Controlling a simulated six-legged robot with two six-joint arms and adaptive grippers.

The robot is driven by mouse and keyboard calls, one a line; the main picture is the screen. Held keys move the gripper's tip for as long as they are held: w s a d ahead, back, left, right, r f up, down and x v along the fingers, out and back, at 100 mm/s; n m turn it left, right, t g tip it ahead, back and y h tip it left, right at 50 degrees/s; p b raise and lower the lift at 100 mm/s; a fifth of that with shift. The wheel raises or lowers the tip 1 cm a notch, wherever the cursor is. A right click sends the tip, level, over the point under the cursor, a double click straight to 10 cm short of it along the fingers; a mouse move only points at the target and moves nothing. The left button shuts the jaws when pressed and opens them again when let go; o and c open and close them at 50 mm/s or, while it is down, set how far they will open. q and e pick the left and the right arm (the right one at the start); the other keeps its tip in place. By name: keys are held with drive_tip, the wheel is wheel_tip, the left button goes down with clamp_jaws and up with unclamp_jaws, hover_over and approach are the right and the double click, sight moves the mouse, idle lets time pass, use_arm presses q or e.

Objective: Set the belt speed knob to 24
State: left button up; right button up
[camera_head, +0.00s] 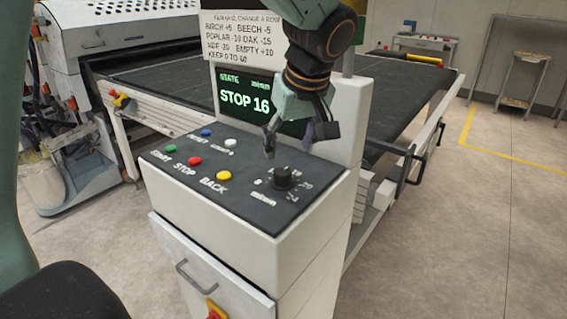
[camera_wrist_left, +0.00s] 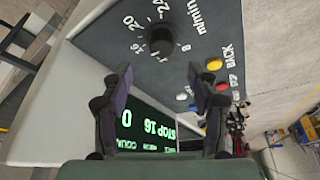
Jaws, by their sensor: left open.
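The belt speed knob (camera_head: 282,177) is a black round knob on the dark top of the white control console (camera_head: 235,205). Numbers ring it; 20 and 24 are legible in the head view. The knob also shows in the left wrist view (camera_wrist_left: 161,40), just beyond my fingertips. My left gripper (camera_head: 290,142) is open and empty, above and behind the knob, apart from it. Its two fingers show apart in the left wrist view (camera_wrist_left: 160,75). The screen (camera_head: 246,101) reads STOP 16. The knob's pointer is too small to read. My right gripper is not seen.
Green, red, yellow, blue and white buttons sit left of the knob, the yellow BACK button (camera_head: 223,176) nearest. A notice panel (camera_head: 241,33) stands above the screen. The conveyor (camera_head: 400,115) runs behind the console. Open floor (camera_head: 450,230) lies to the right.

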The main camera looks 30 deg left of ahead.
sight(283, 171)
use_arm(q)
drive_tip(key=b+x, duration=0.1)
drive_tip(key=x, duration=0.5)
drive_tip(key=shift+s+f, duration=0.15)
drive_tip(key=shift+f, duration=0.1)
drive_tip(key=shift+a+f, duration=0.15)
drive_tip(key=shift+f, duration=0.3)
drive_tip(key=shift+r, duration=0.1)
drive_tip(key=c, duration=1.2)
